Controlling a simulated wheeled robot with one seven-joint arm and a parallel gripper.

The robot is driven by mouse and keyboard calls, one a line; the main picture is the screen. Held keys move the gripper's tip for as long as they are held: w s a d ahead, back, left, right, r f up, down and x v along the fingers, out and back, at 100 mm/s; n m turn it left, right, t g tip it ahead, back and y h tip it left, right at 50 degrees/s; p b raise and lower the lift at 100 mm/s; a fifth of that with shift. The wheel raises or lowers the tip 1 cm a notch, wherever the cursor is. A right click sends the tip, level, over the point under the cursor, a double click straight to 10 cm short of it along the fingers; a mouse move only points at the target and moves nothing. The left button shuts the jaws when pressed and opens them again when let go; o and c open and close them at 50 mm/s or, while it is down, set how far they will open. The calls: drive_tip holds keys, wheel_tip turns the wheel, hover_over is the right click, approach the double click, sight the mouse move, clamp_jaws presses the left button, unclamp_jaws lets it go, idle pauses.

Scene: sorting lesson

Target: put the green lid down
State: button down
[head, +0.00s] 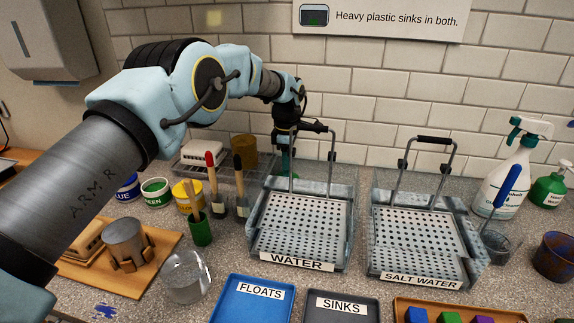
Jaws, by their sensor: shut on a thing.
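My gripper (284,143) is behind the back left of the WATER tray, near the tray's raised handle. It is shut on a green thing (284,164), which I take to be the green lid. Only a small part of it shows, below the fingers and behind the handle and tray edge. I cannot tell whether it touches the counter. A small pot labelled as green (155,192) stands on the counter at left, between a blue pot (127,187) and a yellow pot (186,196).
The WATER tray (291,266) and SALT WATER tray (422,282) have raised handles. Brushes stand left of the WATER tray, near a wire rack with a brown cup (243,150). A glass beaker (185,276) and FLOATS tray (249,311) are in front. A spray bottle (502,172) stands right.

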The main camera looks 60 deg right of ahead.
drive_tip(key=shift+f, duration=0.1)
drive_tip(key=c, duration=0.8)
unclamp_jaws()
drive_tip(key=shift+o, duration=0.2)
wheel_tip(320, 180, up, 12)
drive_tip(key=b, duration=0.3)
drive_tip(key=shift+w, duration=0.1)
